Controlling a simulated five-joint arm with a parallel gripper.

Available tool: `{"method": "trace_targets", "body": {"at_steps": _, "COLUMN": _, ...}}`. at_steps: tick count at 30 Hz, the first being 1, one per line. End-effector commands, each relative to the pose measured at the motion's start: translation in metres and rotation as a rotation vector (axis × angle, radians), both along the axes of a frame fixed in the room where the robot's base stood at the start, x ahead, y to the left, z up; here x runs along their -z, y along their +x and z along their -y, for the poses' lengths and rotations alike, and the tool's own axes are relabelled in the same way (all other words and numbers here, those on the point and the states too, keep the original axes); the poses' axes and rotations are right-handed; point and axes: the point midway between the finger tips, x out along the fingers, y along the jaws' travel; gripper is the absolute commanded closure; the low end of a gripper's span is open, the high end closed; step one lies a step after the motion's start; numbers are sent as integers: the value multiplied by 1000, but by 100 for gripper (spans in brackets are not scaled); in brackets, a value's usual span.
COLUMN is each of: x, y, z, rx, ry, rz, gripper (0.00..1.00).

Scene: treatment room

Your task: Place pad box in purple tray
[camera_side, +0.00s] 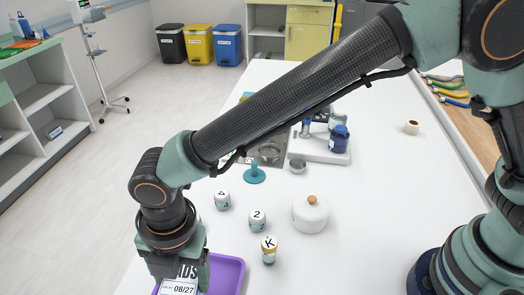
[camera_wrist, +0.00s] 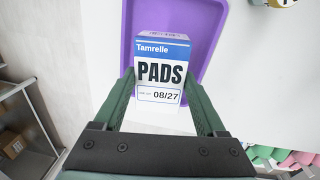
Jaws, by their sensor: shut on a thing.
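The pad box (camera_wrist: 161,72) is white with a blue top band reading "Tamrelle", the word PADS and 08/27. My gripper (camera_wrist: 160,92) is shut on it, one finger on each side. In the side view, part of the box's label (camera_side: 179,287) shows below my gripper (camera_side: 179,272) at the bottom edge. The purple tray (camera_side: 229,274) lies on the white table at the bottom, partly behind the gripper. In the wrist view, the box overlaps the tray (camera_wrist: 206,32). I cannot tell whether the box touches the tray's floor.
Small labelled jars stand close to the tray, one marked K (camera_side: 269,250) and one marked 2 (camera_side: 257,221). A white lidded pot (camera_side: 310,214) stands to their right. A teal stand (camera_side: 254,174) and a blue-capped bottle (camera_side: 339,139) are farther back.

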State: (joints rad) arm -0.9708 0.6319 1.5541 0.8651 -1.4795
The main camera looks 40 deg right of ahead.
Motion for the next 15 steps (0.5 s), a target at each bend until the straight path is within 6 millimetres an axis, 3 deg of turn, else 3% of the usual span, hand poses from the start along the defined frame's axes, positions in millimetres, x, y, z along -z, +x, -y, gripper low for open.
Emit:
{"method": "trace_targets", "body": {"at_steps": 8, "x": 22, "y": 0, "z": 0, "rx": 0, "ry": 0, "rz": 0, "gripper": 100}}
{"method": "trace_targets", "body": {"at_steps": 15, "x": 54, "y": 0, "z": 0, "rx": 0, "ry": -2, "rz": -2, "gripper": 100}}
